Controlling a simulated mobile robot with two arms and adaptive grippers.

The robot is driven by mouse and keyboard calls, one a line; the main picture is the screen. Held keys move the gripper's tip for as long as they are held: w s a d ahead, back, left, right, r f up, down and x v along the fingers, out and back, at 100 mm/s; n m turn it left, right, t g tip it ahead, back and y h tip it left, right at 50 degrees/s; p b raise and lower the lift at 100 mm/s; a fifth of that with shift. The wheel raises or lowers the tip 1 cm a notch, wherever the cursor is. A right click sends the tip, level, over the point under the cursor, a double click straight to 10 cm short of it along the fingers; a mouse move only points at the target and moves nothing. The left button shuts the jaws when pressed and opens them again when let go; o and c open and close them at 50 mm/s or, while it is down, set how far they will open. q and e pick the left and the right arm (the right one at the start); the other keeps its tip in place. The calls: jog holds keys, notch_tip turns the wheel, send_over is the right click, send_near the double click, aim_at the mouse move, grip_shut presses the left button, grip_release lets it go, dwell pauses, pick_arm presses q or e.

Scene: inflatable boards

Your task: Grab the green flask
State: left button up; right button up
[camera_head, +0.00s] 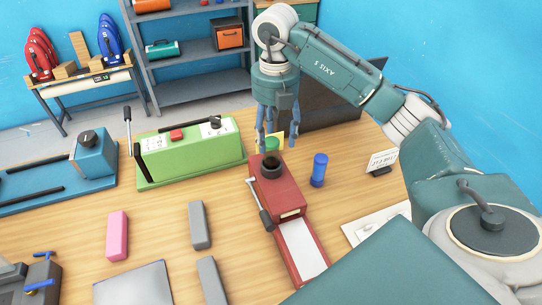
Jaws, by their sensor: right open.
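I cannot clearly make out a green flask. A small yellow-green thing (274,141) shows behind the red machine (277,192), partly hidden by my right gripper; its shape is unclear. A teal cylinder (162,49) lies on the grey shelf at the back. My right gripper (278,145) points down, open, with its fingers just above and behind the red machine's dark round opening. I see nothing held between its fingers. My left gripper is not in view.
A blue cylinder (319,170) stands right of the red machine. A green machine (190,152) and a blue machine (93,160) stand to the left. Pink (117,236) and grey (200,226) blocks lie in front. A dark panel (345,103) stands behind my gripper.

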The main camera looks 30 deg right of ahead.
aim_at(271, 141)
jog(key=f+p, duration=0.1)
jog(key=f, duration=0.1)
jog(key=w+f+p, duration=0.1)
jog(key=f, duration=0.2)
jog(key=shift+w, duration=0.15)
jog(key=shift+f, duration=0.35)
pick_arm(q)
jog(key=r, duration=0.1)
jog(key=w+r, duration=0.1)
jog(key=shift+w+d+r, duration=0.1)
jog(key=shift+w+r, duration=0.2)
pick_arm(e)
jog(key=shift+c, duration=0.3)
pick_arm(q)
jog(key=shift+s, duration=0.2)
pick_arm(e)
jog(key=c, duration=1.3)
